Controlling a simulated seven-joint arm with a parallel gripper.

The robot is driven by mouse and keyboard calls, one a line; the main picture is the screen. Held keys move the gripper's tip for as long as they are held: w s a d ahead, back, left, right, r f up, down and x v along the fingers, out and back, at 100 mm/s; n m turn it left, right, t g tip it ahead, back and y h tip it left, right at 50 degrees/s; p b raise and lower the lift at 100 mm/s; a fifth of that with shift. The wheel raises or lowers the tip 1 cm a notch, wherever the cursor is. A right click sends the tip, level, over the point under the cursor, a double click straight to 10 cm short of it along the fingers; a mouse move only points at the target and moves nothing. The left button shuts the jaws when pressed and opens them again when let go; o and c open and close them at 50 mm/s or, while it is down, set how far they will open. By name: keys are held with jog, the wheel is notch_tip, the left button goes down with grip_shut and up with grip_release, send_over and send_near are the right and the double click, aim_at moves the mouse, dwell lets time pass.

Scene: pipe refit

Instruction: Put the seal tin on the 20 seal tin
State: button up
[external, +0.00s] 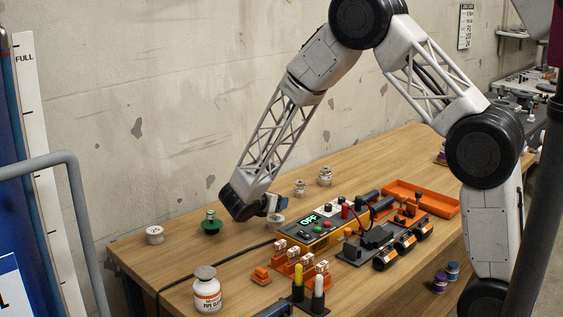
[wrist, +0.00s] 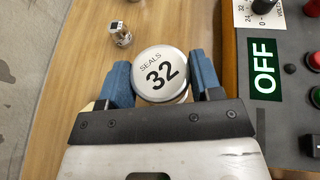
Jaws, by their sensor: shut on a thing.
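My gripper (wrist: 162,78) is shut on a round white tin marked SEALS 32 (wrist: 160,72), with one blue finger on each side of it. In the external view my gripper (external: 270,204) is low over the table, left of the yellow-edged control box. A white tin (external: 276,221) shows just below it and appears to be the held one; I cannot tell whether it touches the table. Another low white tin (external: 155,235) stands at the table's left end. Its number is too small to read, so I cannot tell whether it is the 20 seal tin.
A green knobbed object (external: 211,223) stands between that tin and my gripper. The control box (external: 310,228) reads OFF. Small jars (external: 299,187) (external: 325,175) stand behind. A pipe-glue bottle (external: 207,292), orange racks (external: 300,268) and a black cable are in front.

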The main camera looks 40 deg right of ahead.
jog(key=shift+f, duration=1.4)
jog(key=shift+f, duration=0.15)
jog(key=o, duration=0.9)
jog(key=shift+a+r, duration=0.1)
jog(key=shift+r, duration=0.1)
jog(key=shift+v, duration=5.9)
jog(key=shift+s, duration=0.1)
